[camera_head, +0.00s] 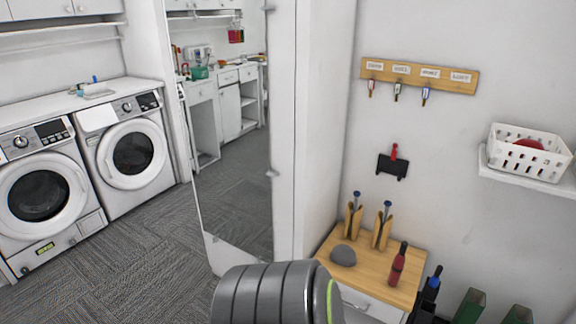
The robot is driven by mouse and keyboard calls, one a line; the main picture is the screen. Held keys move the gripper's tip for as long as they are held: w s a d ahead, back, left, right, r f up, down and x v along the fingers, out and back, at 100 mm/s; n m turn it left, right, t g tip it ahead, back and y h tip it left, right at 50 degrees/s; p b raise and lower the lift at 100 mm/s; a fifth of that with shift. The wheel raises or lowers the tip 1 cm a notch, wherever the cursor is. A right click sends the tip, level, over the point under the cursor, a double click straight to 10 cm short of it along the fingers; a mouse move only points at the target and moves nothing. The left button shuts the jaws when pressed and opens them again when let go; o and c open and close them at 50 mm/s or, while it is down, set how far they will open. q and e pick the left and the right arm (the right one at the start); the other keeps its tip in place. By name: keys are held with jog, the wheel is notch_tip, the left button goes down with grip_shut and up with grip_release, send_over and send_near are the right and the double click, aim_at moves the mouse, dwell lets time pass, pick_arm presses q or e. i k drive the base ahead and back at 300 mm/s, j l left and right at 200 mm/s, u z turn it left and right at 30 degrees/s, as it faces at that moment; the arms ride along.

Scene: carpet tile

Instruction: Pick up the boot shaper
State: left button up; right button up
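Two wooden forms with blue-topped metal rods stand upright on the wooden top of a small cabinet by the wall; they look like the boot shapers. The left boot shaper (353,222) stands near the cabinet's back left corner. The right boot shaper (381,231) stands just right of it, a small gap apart. No gripper touches either one. Neither of my grippers shows in the head view. A grey rounded part of my own body covers the bottom middle and hides the cabinet's lower left side.
A grey dome-shaped thing (343,255) and a red bottle-like thing (398,265) stand on the cabinet top (372,275) in front of the shapers. A key rack (420,76) and a shelf with a white basket (528,152) are on the wall. Carpet floor (130,260) is open at left.

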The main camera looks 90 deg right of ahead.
aim_at(353, 218)
jog(key=z, duration=3.35)
